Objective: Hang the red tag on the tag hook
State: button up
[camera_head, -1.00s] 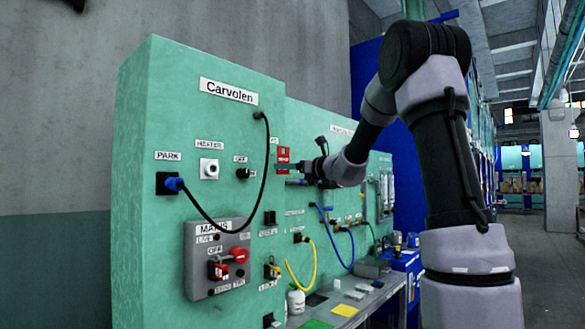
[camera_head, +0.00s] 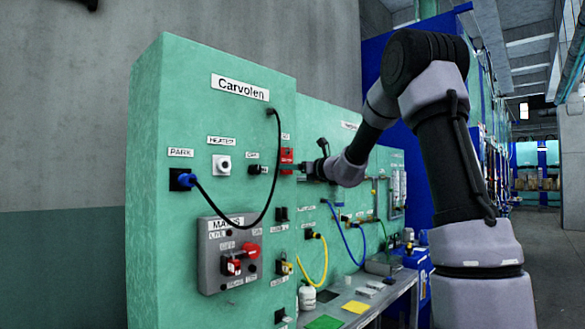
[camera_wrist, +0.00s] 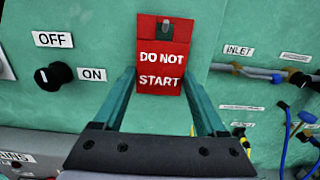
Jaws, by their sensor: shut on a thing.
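The red tag (camera_wrist: 161,68), with white words DO NOT START, hangs upright before the green panel in the wrist view. The two fingers of my gripper (camera_wrist: 160,82) are on its left and right edges, shut on it. The grey tag hook (camera_wrist: 165,24) shows at the tag's top, within a red area. I cannot tell whether it passes through the tag's hole. In the head view the tag (camera_head: 286,155) is small against the panel, with my gripper (camera_head: 291,167) at its lower part.
Left of the tag is a black OFF/ON knob (camera_wrist: 54,76). To the right run the inlet pipe (camera_wrist: 245,70) and a blue hose (camera_wrist: 287,140). A black cable (camera_head: 272,185) loops across the panel left of my gripper. A bench (camera_head: 345,318) stands below.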

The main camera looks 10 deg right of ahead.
dwell(0.4)
jog(key=o, duration=0.9)
jog(key=shift+s+d, duration=0.1)
